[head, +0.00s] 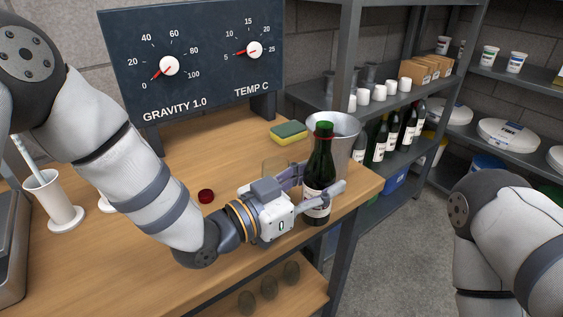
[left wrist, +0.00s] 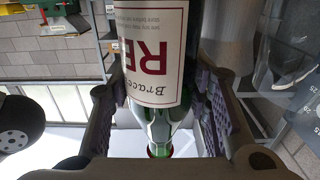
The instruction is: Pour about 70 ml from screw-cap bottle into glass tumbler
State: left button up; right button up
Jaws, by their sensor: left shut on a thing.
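The screw-cap bottle (head: 320,165) is dark green with a pale label and stands upright near the table's right edge. Its mouth shows no cap. My left gripper (head: 313,190) is shut around its body from the left; I cannot tell whether its base touches the table. In the left wrist view the bottle (left wrist: 158,50) appears inverted between the two finger pads. The clear glass tumbler (head: 274,168) stands behind the gripper, left of the bottle, partly hidden. A red cap (head: 206,196) lies on the table. My right arm shows at the right, its gripper out of view.
A metal bucket (head: 345,128) stands close behind the bottle. A yellow-green sponge (head: 289,133) lies left of it. A gauge board (head: 205,75) stands at the back, a white cup (head: 52,201) at left. Shelves with several bottles are at right. The table around the cap is clear.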

aim_at(335, 176)
jog(key=shift+s+f, duration=0.1)
dwell(0.3)
